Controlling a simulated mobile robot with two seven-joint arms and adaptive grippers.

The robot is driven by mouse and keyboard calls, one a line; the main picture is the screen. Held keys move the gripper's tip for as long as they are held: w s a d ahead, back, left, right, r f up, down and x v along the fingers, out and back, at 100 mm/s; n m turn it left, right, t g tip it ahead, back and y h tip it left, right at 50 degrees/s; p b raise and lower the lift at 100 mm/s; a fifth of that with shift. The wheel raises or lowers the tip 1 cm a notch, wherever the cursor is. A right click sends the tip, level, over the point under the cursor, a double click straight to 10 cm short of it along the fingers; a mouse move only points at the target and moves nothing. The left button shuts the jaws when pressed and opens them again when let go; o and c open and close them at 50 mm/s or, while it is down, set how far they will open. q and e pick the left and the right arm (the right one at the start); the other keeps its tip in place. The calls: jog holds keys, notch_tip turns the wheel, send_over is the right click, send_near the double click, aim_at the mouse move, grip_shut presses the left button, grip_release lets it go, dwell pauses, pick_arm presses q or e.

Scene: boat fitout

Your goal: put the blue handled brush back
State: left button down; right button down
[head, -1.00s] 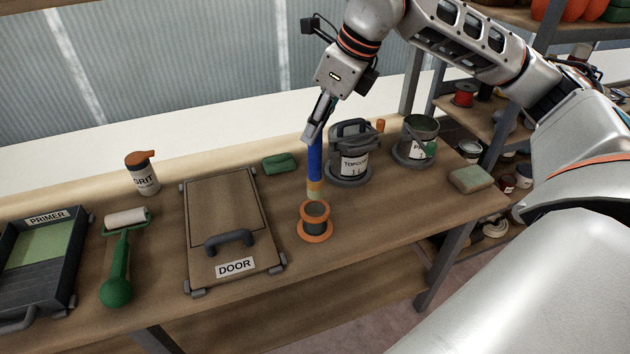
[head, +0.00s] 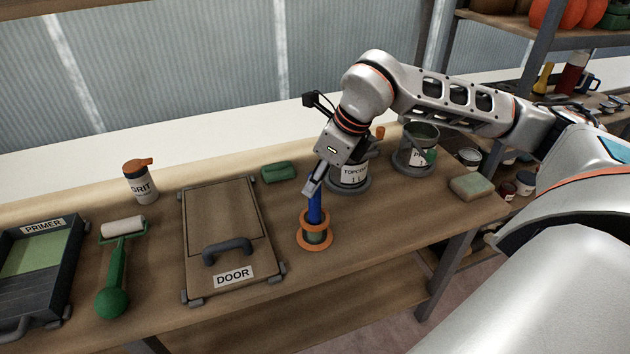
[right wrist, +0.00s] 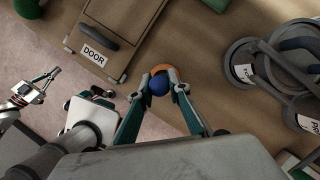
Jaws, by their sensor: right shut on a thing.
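The blue handled brush (head: 315,208) stands roughly upright with its lower end inside the orange-rimmed holder (head: 315,244) on the bench. The holder hides the bristle end. My right gripper (head: 313,188) is shut on the upper part of the blue handle, just above the holder. In the right wrist view the round blue handle end (right wrist: 159,85) sits between the fingertips (right wrist: 161,90), with the orange rim (right wrist: 164,70) behind it. My left gripper (right wrist: 50,85) shows small at the left of the right wrist view, open and empty, away from the brush.
Left of the holder lies the DOOR panel (head: 222,215), then a green roller (head: 115,275), the PRIMER tray (head: 68,265) and a GRIT bottle (head: 140,183). A green block (head: 279,171) lies behind. The TOPCOAT can (head: 352,176), another can (head: 418,150) and a sponge (head: 471,187) stand right.

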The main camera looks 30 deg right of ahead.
jog(key=shift+f, duration=0.1)
jog(key=c, duration=1.9)
grip_release()
jog(key=v, duration=1.2)
jog(key=shift+p, duration=0.3)
